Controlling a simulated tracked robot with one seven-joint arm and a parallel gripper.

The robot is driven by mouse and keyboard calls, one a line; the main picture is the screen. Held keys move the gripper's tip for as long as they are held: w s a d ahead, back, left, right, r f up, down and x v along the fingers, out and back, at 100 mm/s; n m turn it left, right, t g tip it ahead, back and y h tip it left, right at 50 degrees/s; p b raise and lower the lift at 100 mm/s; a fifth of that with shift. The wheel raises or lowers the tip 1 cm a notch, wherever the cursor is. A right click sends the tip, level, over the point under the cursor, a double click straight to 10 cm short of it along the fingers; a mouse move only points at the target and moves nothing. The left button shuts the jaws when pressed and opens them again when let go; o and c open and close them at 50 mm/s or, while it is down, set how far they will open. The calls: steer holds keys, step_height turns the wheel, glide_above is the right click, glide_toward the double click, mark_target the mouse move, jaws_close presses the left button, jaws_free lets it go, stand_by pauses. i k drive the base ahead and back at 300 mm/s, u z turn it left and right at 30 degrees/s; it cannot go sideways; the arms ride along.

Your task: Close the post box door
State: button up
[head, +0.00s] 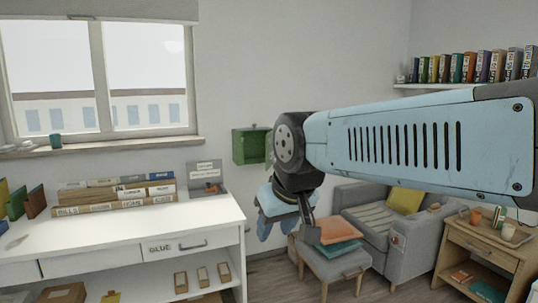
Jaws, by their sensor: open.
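The green post box (249,146) is mounted on the back wall, right of the window and above the right end of the white desk. Its front is open and I see into its inside. A green panel at its right side, which looks like the door (269,150), swings outward and is partly hidden behind my arm. My gripper (285,228) hangs down from the wrist, below and to the right of the box in the picture. It is open and appears empty. I cannot tell its exact distance from the door.
A grey stool (332,262) with books and a grey armchair (375,215) stand behind the arm. A wooden side table (487,245) is at right.

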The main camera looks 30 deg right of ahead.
mark_target(270, 156)
steer(key=z, duration=0.35)
steer(key=k, duration=0.1)
steer(key=z, duration=0.35)
steer(key=i, duration=2.1)
steer(key=u, duration=0.05)
